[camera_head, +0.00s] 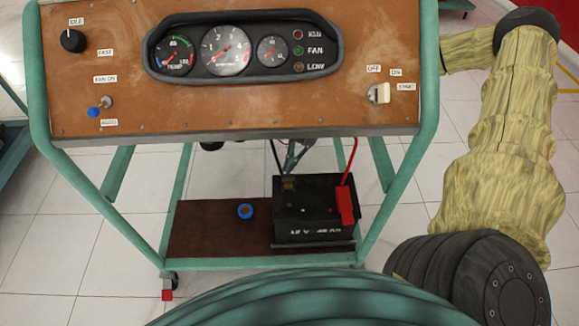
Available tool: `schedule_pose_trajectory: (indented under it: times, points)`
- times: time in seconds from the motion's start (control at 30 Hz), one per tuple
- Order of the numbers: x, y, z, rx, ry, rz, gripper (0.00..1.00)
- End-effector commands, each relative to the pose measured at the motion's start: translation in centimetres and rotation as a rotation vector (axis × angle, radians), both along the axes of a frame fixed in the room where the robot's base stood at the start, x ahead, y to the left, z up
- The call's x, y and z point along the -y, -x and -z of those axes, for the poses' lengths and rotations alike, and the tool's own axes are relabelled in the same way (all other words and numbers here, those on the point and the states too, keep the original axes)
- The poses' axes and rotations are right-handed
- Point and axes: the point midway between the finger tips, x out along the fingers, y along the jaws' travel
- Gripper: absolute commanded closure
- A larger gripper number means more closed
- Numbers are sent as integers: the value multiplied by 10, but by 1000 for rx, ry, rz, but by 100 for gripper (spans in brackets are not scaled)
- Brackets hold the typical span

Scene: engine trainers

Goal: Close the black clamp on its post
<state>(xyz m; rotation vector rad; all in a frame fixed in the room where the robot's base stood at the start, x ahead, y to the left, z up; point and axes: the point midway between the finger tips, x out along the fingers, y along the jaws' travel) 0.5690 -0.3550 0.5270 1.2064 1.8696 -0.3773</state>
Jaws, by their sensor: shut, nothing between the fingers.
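The black battery (310,222) sits on the low shelf of the engine trainer, with white lettering on its front. A red clamp (345,204) with a red cable stands at its right end. At its left end is a small tan-brown post area (288,184). A thin dark cable (277,157) comes down toward it from under the panel. I cannot clearly make out the black clamp, or whether it is open or shut, against the dark battery. My gripper is not in view; my arm rises at the right and its far part passes out of sight behind the panel's right edge.
The brown instrument panel (120,100) with gauges and switches overhangs the battery. Green frame legs (400,195) flank the shelf (205,240). A small blue ring-shaped item (245,211) lies left of the battery.

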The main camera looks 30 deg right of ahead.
Motion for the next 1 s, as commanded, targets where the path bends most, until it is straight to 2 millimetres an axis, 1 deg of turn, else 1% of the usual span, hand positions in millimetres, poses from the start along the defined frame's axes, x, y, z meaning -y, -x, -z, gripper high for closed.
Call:
schedule_pose_trajectory:
  times: [0.2, 1.0]
  points:
    - [-4, 4, 1, -1, 0, -1, 100]
    - [-6, 8, 3, -1, 0, -1, 100]
